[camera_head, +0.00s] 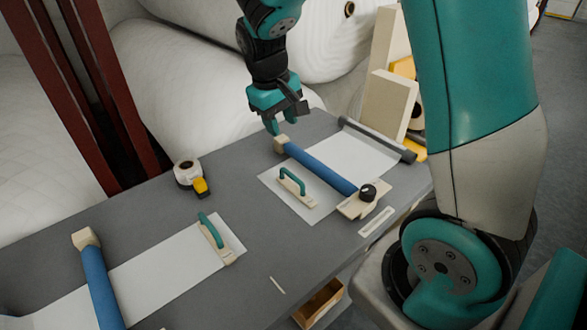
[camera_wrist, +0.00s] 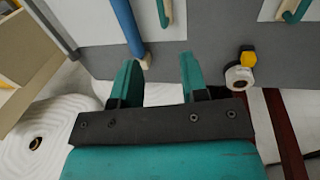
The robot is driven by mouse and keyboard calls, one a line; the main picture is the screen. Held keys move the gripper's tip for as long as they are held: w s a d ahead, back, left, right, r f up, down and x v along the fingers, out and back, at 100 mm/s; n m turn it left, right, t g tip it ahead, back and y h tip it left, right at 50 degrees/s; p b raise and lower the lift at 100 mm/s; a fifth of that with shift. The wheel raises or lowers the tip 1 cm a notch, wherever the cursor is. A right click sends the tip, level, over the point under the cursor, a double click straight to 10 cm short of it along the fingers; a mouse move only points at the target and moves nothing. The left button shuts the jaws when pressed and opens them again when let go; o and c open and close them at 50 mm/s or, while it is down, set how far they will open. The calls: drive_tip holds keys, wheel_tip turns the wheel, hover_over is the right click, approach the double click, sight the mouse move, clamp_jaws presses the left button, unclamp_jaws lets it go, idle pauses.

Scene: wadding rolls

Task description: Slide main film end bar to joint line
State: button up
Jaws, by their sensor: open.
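Two pale bars with green handles lie on the grey table (camera_head: 150,215). One bar (camera_head: 298,190) is on the right white film sheet (camera_head: 350,150). The other bar (camera_head: 222,248) is at the right end of the left white film sheet (camera_head: 165,268). I cannot tell which is the main film end bar. Parts of both green handles show at the top of the wrist view, one (camera_wrist: 164,12) near the middle and one (camera_wrist: 293,10) at right. My gripper (camera_head: 282,128) is above the table's far edge, apart from both bars. Its jaws (camera_wrist: 159,75) are open and empty.
A blue roller (camera_head: 320,167) with a black knob (camera_head: 368,193) crosses the right sheet. Another blue roller (camera_head: 98,285) crosses the left sheet. A tape roll (camera_head: 186,173) stands between them at the back. A short white mark (camera_head: 277,285) is near the front.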

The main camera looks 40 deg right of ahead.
sight(294, 177)
drive_tip(key=d+f, duration=0.1)
drive_tip(key=f, duration=0.4)
drive_tip(key=d+f+p, duration=0.1)
drive_tip(key=f, duration=0.5)
drive_tip(key=d+f+p, duration=0.1)
drive_tip(key=f, duration=0.4)
drive_tip(key=shift+d+f, duration=0.25)
drive_tip(key=shift+f, duration=0.1)
clamp_jaws()
